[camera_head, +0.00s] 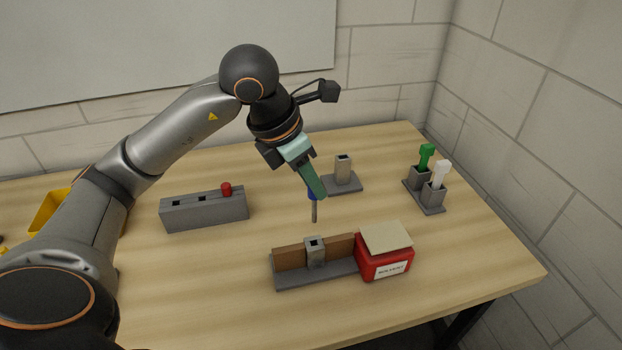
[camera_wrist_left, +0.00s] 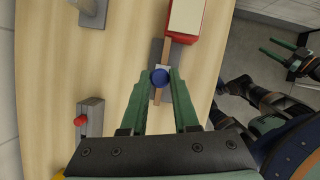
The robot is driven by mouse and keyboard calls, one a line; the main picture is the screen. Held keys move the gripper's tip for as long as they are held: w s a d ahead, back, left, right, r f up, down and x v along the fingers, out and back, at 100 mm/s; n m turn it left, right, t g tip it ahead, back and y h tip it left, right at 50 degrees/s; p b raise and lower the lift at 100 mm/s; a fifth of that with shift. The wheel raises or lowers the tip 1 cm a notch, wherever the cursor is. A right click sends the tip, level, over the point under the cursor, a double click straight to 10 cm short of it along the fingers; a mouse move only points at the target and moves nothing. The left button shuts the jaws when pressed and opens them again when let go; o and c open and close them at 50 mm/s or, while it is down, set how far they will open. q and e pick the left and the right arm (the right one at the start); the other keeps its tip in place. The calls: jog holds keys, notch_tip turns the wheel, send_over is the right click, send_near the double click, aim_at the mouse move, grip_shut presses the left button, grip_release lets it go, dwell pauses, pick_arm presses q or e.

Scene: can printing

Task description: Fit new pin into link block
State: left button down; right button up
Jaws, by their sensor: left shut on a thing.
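My left gripper (camera_head: 318,192) is shut on a pin (camera_head: 314,212) with a blue head and a grey shaft, which hangs nearly upright. The link block (camera_head: 316,258) is grey with a dark square hole on top. It stands between brown bars on a grey base (camera_head: 290,281), below the pin and apart from it in the head view. In the left wrist view the blue head of the pin (camera_wrist_left: 160,77) sits between my fingertips and hides most of the block. My right gripper (camera_wrist_left: 279,53) shows at the right of the left wrist view, with its fingers apart and empty, off the table.
A red solvent box (camera_head: 384,262) with a tan pad on top touches the fixture's right end. A grey box with a red button (camera_head: 204,212) stands at left. A grey post on a base (camera_head: 343,172) is behind. Holders with green and white items (camera_head: 425,195) stand at right.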

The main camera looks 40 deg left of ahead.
jog(key=shift+f+b, duration=2.15)
jog(key=shift+f, duration=0.25)
jog(key=shift+f, duration=0.25)
jog(key=shift+f+b, duration=1.4)
jog(key=shift+b, duration=0.25)
jog(key=shift+a+f, duration=0.1)
jog(key=shift+a, duration=0.05)
jog(key=shift+w, duration=0.1)
jog(key=shift+w+a+b, duration=0.2)
jog(key=shift+a+b, duration=0.1)
jog(key=shift+b, duration=0.25)
jog(key=shift+a+f+b, duration=0.2)
jog(key=shift+f+b, duration=0.05)
jog(key=shift+b, duration=0.05)
jog(key=shift+w+a+f+y+b, duration=0.2)
jog(key=shift+a+f+b, duration=0.15)
jog(key=shift+b, duration=0.3)
jog(key=shift+w+a+f+y+b, duration=0.1)
jog(key=shift+a+f+y+b, duration=0.1)
jog(key=shift+f+b, duration=0.3)
